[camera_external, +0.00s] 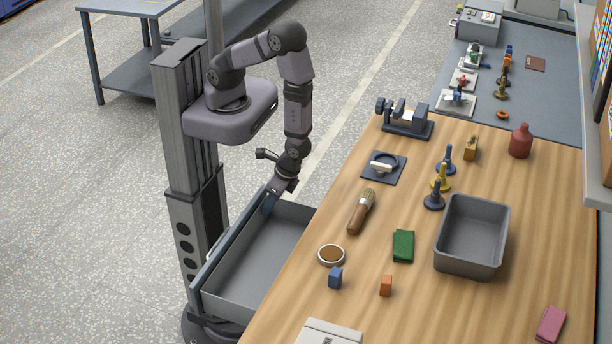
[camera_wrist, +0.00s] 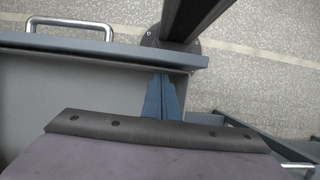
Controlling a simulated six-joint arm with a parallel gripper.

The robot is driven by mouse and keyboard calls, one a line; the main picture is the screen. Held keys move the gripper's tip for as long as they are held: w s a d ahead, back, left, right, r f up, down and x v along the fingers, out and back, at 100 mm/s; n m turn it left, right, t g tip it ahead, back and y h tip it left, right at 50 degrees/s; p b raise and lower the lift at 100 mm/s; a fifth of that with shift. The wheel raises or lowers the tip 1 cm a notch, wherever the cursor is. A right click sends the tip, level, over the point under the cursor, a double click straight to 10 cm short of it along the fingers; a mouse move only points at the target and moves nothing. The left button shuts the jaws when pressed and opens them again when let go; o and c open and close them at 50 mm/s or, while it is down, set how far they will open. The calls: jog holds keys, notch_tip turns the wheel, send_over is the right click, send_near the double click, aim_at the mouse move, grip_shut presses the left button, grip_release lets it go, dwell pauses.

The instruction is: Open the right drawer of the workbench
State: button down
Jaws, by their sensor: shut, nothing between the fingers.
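A grey drawer (camera_external: 245,270) stands pulled well out of the workbench (camera_external: 420,290) on its near left side, and it looks empty. Its front panel (camera_wrist: 110,48) crosses the upper wrist view, with a silver bar handle (camera_wrist: 70,23) on the outer side. My gripper (camera_external: 268,206) points down at the far end of the drawer, close behind the front panel. In the wrist view its blue fingers (camera_wrist: 160,82) are together and empty, on the inner side of the panel. I cannot tell whether they touch it.
Another silver handle (camera_wrist: 300,165) shows at the lower right of the wrist view, beside the drawer. The bench top holds a grey bin (camera_external: 472,235), a brush (camera_external: 361,211), a round dish (camera_external: 331,255) and several small blocks. Open floor lies behind my arm.

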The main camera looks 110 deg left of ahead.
jog(key=p+v, duration=0.9)
jog(key=v, duration=0.1)
dwell(0.4)
jog(key=c, duration=1.8)
grip_release()
jog(key=shift+r, duration=2.35)
jog(key=s+d+m+t+y+b, duration=0.2)
jog(key=s+d+m+t+b, duration=0.1)
jog(key=s+d+m+b, duration=0.55)
jog(key=s+d+m+t+y+b, duration=0.2)
jog(key=s+d+m+t+b, duration=0.3)
jog(key=d+m, duration=0.55)
jog(key=shift+n+g+y, duration=0.3)
jog(key=shift+n+g, duration=0.4)
jog(key=shift+w+a+f+p, duration=0.15)
jog(key=shift+a+f+p, duration=0.1)
jog(key=shift+f, duration=2.25)
jog(key=shift+w+a+f+p, duration=0.15)
jog(key=shift+a+f, duration=0.15)
jog(key=shift+f, duration=2.2)
jog(key=shift+w+a+f+p, duration=0.15)
jog(key=shift+a+f+p, duration=0.1)
jog(key=shift+f, duration=2.25)
jog(key=shift+c, duration=0.5)
